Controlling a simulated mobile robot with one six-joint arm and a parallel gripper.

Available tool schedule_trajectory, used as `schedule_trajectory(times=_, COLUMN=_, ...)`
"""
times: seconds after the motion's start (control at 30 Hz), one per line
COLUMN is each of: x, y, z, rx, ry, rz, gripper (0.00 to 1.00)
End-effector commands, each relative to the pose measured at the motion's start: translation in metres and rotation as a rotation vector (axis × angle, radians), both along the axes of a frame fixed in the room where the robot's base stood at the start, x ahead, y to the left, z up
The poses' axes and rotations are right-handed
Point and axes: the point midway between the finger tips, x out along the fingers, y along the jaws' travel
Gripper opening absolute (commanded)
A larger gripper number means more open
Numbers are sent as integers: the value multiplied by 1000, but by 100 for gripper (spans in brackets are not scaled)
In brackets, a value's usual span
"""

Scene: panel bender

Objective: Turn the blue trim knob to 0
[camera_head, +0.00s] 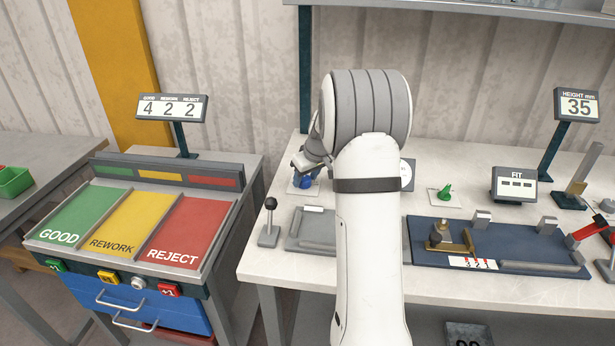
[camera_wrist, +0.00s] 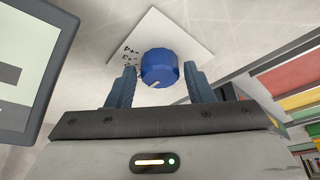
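The blue trim knob (camera_head: 301,182) sits on a small white plate at the back left of the white bench, partly hidden by my gripper (camera_head: 308,164). In the wrist view the blue knob (camera_wrist: 160,66) is faceted, with a short light pointer mark near its lower-left edge. Its white plate (camera_wrist: 176,30) carries small black scale marks left of the knob, too small to read. My gripper (camera_wrist: 160,72) is open, with one finger on each side of the knob. A narrow gap shows on both sides; whether the fingertips reach down beside the knob is unclear.
A black-knobbed lever (camera_head: 269,222) and a grey tray (camera_head: 304,231) stand in front of the knob. A green knob (camera_head: 444,192) and the FIT display (camera_head: 515,184) are to the right. A screen (camera_wrist: 32,60) is at the wrist view's left. The height display (camera_head: 577,105) reads 35.

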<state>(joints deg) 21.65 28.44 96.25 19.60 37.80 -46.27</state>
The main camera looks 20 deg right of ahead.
Motion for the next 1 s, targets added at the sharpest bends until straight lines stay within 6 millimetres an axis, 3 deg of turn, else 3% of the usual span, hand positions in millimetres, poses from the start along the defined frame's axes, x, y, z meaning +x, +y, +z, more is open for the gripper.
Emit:
schedule_trajectory(times=0.13, x=0, y=0, z=0, rx=0, ry=-1, rz=0, gripper=59)
schedule_trajectory(times=0.43, x=-1, y=0, z=5, rx=0, ry=-3, rz=0, gripper=59)
schedule_trajectory(times=0.8, x=-24, y=-5, z=59, rx=-1, ry=-3, rz=-1, gripper=59)
schedule_trajectory(times=1.0, x=-30, y=-6, z=72, rx=0, ry=-1, rz=-1, gripper=59)
